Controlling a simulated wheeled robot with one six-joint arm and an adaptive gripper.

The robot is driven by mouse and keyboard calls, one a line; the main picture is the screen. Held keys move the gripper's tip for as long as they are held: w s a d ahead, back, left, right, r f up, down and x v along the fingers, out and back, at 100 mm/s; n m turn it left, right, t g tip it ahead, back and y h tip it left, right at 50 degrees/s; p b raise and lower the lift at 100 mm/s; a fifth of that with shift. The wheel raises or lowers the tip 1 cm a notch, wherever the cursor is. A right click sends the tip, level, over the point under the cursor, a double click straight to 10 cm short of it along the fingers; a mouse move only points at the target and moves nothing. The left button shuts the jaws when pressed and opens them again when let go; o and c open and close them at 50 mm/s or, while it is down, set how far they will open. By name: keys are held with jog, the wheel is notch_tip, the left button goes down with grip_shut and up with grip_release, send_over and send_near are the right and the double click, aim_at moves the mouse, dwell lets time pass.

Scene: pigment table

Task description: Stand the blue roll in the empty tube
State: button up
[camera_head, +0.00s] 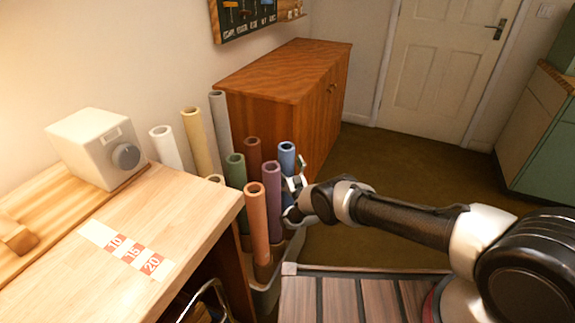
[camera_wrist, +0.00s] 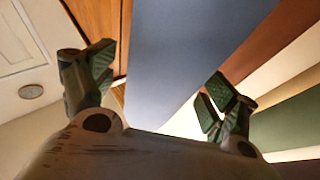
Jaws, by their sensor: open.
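The blue roll (camera_head: 286,155) stands upright at the right side of a group of rolls in the holder, and its lower part is hidden by my gripper. My gripper (camera_head: 296,183) is open at the right of the blue roll. In the wrist view the blue roll (camera_wrist: 195,50) passes between the two spread fingers of my gripper (camera_wrist: 157,90), with a gap visible at the left finger. A low tan rim (camera_head: 215,178) shows behind the table edge among the rolls. I cannot tell whether it is the empty tube.
Orange (camera_head: 256,212), purple (camera_head: 272,200), green (camera_head: 236,172) and brown (camera_head: 253,150) rolls stand close by, with pale ones behind. The grey holder (camera_head: 265,298) stands beside the wooden table (camera_head: 180,205). A wooden cabinet (camera_head: 290,75) is behind. Floor is clear to the right.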

aim_at(288, 147)
notch_tip(288, 147, up, 10)
dwell(0.6)
dwell(0.5)
